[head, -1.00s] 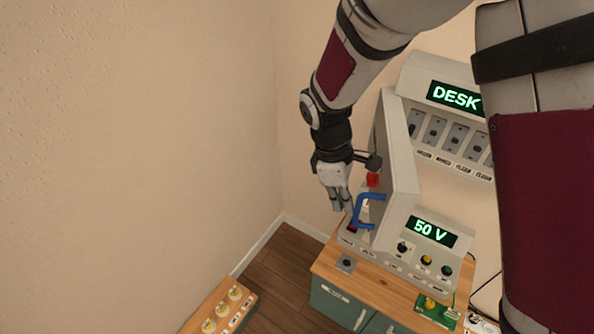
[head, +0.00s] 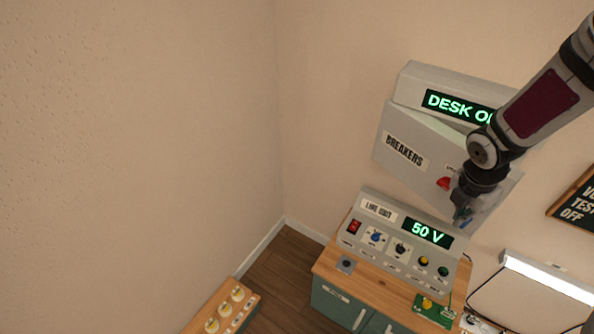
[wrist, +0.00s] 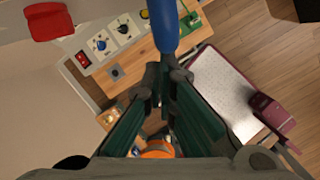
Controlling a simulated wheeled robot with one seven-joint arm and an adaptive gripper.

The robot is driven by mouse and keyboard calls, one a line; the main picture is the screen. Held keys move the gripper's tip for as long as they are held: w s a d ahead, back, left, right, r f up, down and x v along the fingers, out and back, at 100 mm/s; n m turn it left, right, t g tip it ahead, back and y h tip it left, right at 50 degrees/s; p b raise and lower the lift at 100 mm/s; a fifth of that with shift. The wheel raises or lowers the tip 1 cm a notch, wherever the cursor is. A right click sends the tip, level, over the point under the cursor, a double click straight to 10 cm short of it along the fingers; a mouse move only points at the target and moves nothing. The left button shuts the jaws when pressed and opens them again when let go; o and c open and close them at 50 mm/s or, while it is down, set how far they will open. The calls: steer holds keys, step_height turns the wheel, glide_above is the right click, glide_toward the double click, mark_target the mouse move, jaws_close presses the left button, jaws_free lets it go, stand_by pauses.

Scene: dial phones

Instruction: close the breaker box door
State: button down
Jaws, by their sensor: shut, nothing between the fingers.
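The grey breaker box door (head: 425,160), labelled BREAKERS, hangs over the front of the breaker box (head: 410,88) and covers its switches. A narrow wedge shows between the door's top edge and the box, so the door looks slightly ajar. A red latch or knob (head: 444,183) sits on the door; a red part also shows in the wrist view (wrist: 48,22). The blue handle (wrist: 163,25) is just beyond my fingertips in the wrist view; contact is unclear. My gripper (head: 463,218) is shut and empty in front of the door's lower right part.
Below the door, the 50 V console (head: 400,240) stands on a wooden-topped cabinet (head: 380,290). A green circuit board (head: 433,311) lies at the counter's right. A low wooden unit with round yellowish knobs (head: 225,308) stands at lower left. A black sign (head: 578,205) hangs at right.

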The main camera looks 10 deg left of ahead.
steer(key=w+d+n, duration=0.1)
steer(key=w+d, duration=0.8)
steer(key=d, duration=0.2)
steer(key=shift+w+d+n+b, duration=0.2)
steer(key=shift+n+b, duration=0.1)
